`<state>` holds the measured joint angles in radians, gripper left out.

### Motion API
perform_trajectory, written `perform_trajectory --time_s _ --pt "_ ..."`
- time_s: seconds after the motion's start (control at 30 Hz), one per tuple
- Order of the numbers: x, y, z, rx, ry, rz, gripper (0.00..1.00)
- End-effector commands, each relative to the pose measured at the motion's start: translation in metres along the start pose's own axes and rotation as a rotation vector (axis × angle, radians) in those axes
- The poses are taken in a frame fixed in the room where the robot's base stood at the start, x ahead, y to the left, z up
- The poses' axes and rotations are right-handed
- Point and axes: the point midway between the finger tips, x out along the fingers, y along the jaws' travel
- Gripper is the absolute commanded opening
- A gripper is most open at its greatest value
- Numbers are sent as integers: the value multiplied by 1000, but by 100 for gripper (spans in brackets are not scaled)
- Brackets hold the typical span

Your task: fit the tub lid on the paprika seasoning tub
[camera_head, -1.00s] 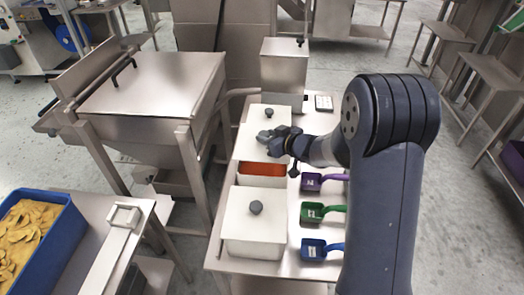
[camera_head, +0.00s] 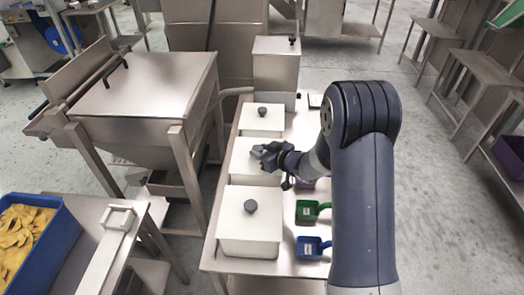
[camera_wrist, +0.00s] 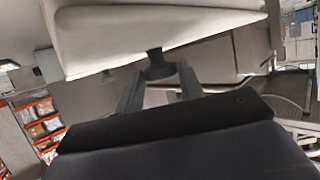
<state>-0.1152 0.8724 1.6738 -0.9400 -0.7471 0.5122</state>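The pale tub lid (camera_head: 246,165) is over the middle tub on the steel table, the one whose orange-red contents showed earlier; no contents show now. My gripper (camera_head: 262,154) is at the lid's dark knob. In the wrist view the pale lid (camera_wrist: 160,25) fills the top, and its knob (camera_wrist: 158,66) is between the fingertips of my gripper (camera_wrist: 160,72), which look closed on it. I cannot tell whether the lid rests fully on the rim.
A lidded tub (camera_head: 250,222) stands in front and another (camera_head: 262,121) behind, both close by. A green scoop (camera_head: 309,211) and a blue scoop (camera_head: 311,247) lie right of them; a purple scoop is mostly hidden by my arm. A steel hopper (camera_head: 145,95) stands left.

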Motion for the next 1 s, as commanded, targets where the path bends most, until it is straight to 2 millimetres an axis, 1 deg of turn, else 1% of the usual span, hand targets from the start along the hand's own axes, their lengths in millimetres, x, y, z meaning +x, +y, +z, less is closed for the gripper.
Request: perform_trajectory --time_s 0.03,0.2,0.43,0.57,0.67,1.0 --pt "0 0 0 0 0 0 40" --pt "0 0 0 0 0 0 54" --pt "0 0 -1 0 0 0 55" --pt "-3 0 -6 0 0 0 55" --pt "-16 1 -3 1 1 2 55" --pt "-84 2 -3 1 1 4 55"
